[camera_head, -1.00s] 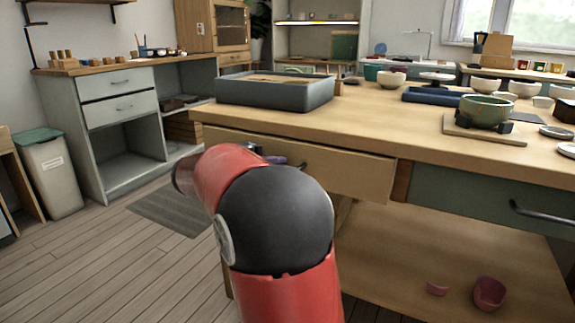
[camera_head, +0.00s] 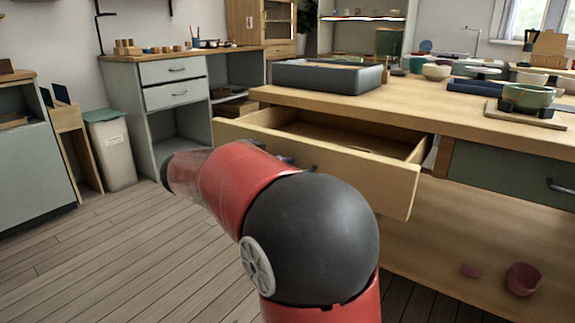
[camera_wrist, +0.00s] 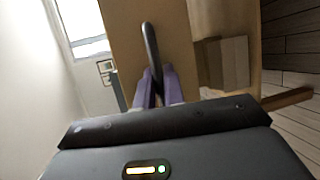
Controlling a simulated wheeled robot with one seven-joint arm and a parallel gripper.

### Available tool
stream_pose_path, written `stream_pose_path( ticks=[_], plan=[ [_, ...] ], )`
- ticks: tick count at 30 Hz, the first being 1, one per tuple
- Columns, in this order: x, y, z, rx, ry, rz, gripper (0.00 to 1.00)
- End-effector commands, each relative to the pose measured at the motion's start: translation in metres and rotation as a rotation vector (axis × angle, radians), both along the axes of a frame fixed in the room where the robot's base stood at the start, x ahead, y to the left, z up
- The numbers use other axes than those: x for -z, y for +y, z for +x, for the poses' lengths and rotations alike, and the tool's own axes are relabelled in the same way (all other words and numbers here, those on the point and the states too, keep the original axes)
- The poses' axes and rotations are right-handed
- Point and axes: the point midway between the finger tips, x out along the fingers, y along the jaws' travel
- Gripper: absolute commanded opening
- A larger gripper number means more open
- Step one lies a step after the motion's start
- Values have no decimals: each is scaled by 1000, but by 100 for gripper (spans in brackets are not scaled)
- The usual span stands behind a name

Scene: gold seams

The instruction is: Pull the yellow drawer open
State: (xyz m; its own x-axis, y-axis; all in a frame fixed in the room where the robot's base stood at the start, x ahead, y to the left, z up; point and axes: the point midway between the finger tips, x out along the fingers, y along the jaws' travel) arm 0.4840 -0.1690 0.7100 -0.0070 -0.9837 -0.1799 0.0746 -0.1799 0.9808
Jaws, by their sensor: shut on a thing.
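The yellow drawer (camera_head: 375,182) is a pale wooden drawer under the worktable's top. It stands partly open, and its inside shows from above in the head view. Its front also shows as a tan panel in the wrist view (camera_wrist: 178,35). The dark bar handle (camera_wrist: 149,42) stands out from that front. My gripper (camera_wrist: 157,82), with purple fingers, is shut on the handle. In the head view my red and black arm hides most of the gripper and handle.
The worktable (camera_head: 450,112) carries a grey tray (camera_head: 330,78) and several bowls. A green drawer (camera_head: 505,172) is to the right of the open one. A pinkish bowl (camera_head: 523,279) sits on the lower shelf. Wooden floor (camera_head: 110,250) is clear at left.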

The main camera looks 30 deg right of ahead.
Motion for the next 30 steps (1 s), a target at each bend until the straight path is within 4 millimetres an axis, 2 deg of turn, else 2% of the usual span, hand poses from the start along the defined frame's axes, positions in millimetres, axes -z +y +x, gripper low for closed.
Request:
stream_pose_path(
  ticks=[13,14,16,25,30],
  plan=[
    [0,4,-1,0,0,1,0],
    [0,4,-1,0,0,1,12],
    [0,4,-1,0,0,1,19],
    [0,6,-1,-1,0,0,19],
    [-5,27,0,-4,1,0,19]
  ],
)
